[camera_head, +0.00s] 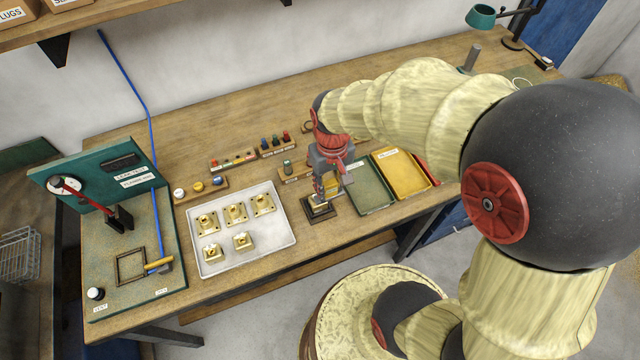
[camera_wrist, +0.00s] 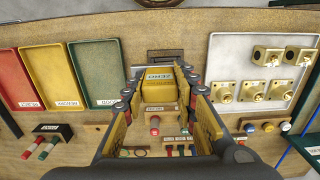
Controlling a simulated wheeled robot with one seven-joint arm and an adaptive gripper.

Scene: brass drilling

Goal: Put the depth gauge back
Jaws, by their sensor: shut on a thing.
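A yellow block with a white label, which I take to be the depth gauge (camera_wrist: 158,90), sits between the fingertips of my gripper (camera_wrist: 162,92) in the wrist view. My fingers hide part of that piece, and I cannot tell whether the held block touches the fixture. A small wooden stand (camera_wrist: 160,119) with red and grey pegs shows beyond the block, between the fingers.
A white tray (camera_head: 247,261) with several brass parts is left of the fixture. Green (camera_head: 366,206) and yellow (camera_head: 402,190) trays and a red one are on the right. Racks of coloured gauges (camera_head: 277,148) stand behind. A green leak-test station (camera_head: 125,280) fills the far left.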

